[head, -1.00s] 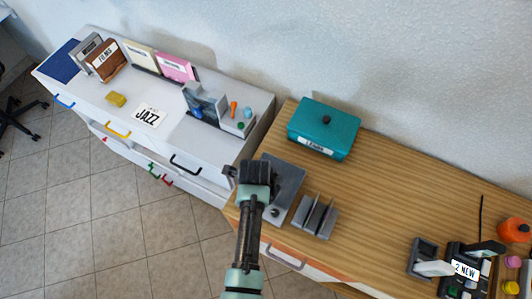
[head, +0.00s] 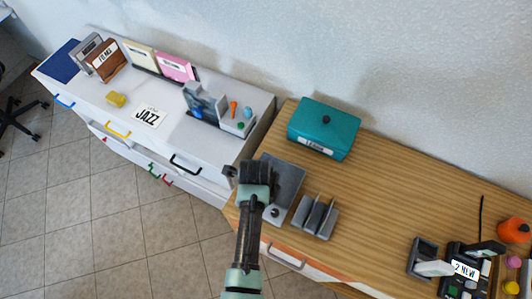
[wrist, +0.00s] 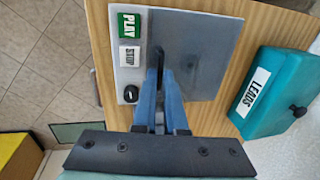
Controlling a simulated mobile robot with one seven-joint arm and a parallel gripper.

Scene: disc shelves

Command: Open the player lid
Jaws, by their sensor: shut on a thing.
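The player (head: 289,178) is a flat grey unit at the left end of the wooden desk, partly hidden by my gripper (head: 256,171) in the head view. In the wrist view, its dark grey lid (wrist: 205,50) lies beside a pale strip with a green PLAY button (wrist: 130,25), a white STOP button (wrist: 130,56) and a black knob (wrist: 131,93). My blue-fingered gripper (wrist: 160,76) is shut at the lid's edge next to the strip, on what looks like a thin dark handle. The lid looks flat or nearly so; a small tilt cannot be told.
A teal box (head: 323,127) labelled LEADS stands behind the player. A grey slotted rack (head: 315,216) stands close on its right. The white cabinet (head: 195,140) with disc sleeves is at left. The desk's middle is clear.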

